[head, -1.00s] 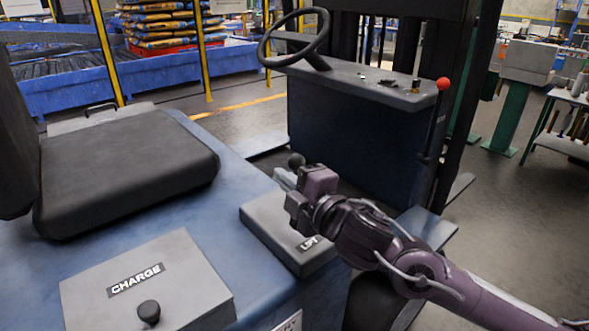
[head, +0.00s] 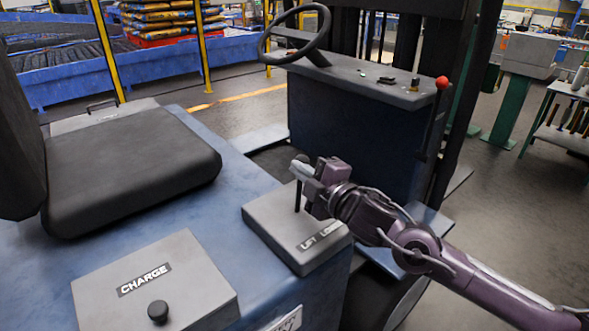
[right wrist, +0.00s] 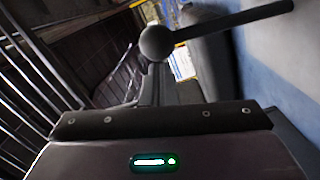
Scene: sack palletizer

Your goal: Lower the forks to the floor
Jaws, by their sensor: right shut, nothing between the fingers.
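A grey control box (head: 285,232) with a label reading "LIFT" and a partly legible second word sits on the blue truck body. A thin black lever (head: 298,197) stands up from it, near upright, with a dark ball knob at its top. My right gripper (head: 303,173) is shut and empty, its fingertips beside the lever just below the knob. Whether they touch it I cannot tell. The right wrist view shows the ball knob (right wrist: 156,43) and its stem beyond the shut fingers (right wrist: 160,120). The forks cannot be made out. My left gripper is out of view.
A black seat (head: 130,165) and a grey "CHARGE" box (head: 190,270) with a black knob lie to the left. The steering wheel (head: 297,30), console and a red-knobbed lever (head: 442,83) stand beyond.

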